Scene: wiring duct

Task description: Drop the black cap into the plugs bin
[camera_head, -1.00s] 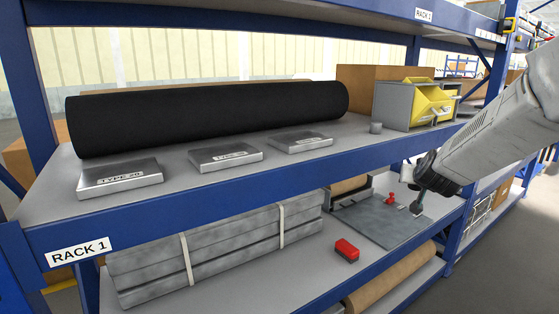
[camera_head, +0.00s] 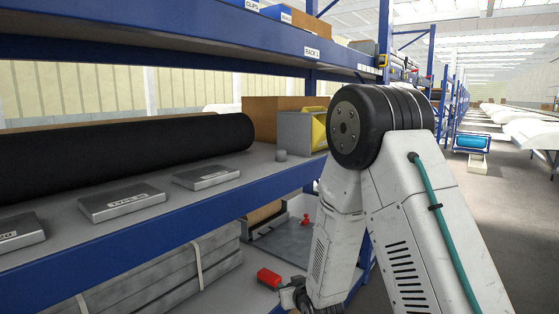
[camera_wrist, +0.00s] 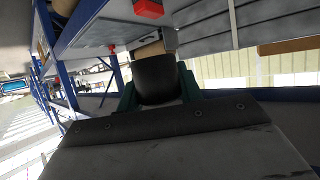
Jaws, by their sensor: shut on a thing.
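My gripper (camera_wrist: 158,88) is shut on the black cap (camera_wrist: 157,76), which sits between its two green fingers in the wrist view. In the head view, part of my gripper (camera_head: 293,297) shows at the bottom edge, in front of the lower shelf; the cap cannot be made out there. Blue-fronted bins stand on the upper shelf, one with a white label (camera_head: 252,5) and another (camera_head: 291,17) to its right. Their lettering is too small or cut off to tell which is the plugs bin.
A black roll (camera_head: 120,163) and metal cases (camera_head: 122,203) lie on the middle shelf, with a yellow bin unit (camera_head: 300,132) and a small grey cylinder (camera_head: 281,155). A red block (camera_head: 269,277) lies on the lower shelf. The aisle at right is open.

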